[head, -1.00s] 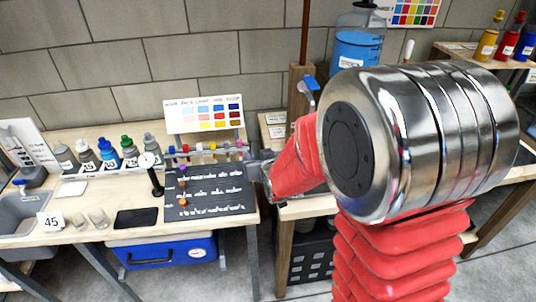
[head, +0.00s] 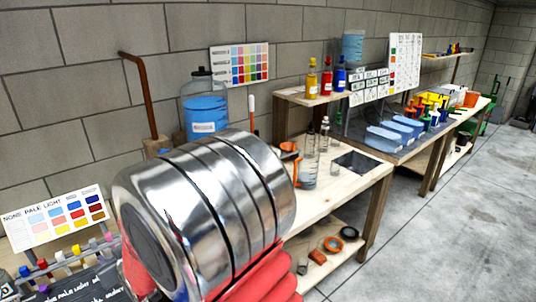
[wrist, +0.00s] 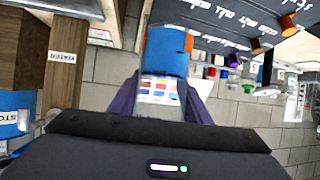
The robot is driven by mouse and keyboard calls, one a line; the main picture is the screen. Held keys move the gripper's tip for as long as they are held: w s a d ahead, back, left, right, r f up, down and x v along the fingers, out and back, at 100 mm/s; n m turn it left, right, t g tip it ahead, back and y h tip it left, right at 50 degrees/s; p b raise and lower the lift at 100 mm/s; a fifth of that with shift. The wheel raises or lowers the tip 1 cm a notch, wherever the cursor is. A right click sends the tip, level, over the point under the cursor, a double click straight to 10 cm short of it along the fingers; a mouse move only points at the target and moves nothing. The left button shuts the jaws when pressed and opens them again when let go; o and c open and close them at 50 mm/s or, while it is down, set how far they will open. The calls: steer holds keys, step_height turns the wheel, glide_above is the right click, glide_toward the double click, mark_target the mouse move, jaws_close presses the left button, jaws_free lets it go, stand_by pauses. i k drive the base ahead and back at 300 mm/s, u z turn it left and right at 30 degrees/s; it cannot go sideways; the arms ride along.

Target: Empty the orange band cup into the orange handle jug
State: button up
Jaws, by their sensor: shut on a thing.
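In the wrist view my gripper (wrist: 165,80) is shut on a clear cup (wrist: 158,92), its dark purple fingers on either side. Blue shows across the far part of the cup and orange (wrist: 188,42) at its edge; I cannot tell whether the blue is content or something behind. In the head view my own silver and red arm hides the gripper and cup.
Clear glass vessels (head: 310,165) stand close to the orange handle. A raised shelf behind holds yellow (head: 311,80), red (head: 326,82) and blue (head: 341,78) bottles. A blue-filled dispenser (head: 205,115) stands behind my arm. The bench (head: 345,190) has some bare wood at its front.

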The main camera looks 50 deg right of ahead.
mark_target(307, 160)
steer(key=z, duration=0.7)
steer(key=i, duration=0.15)
steer(key=u, duration=2.7)
steer(key=k, duration=0.85)
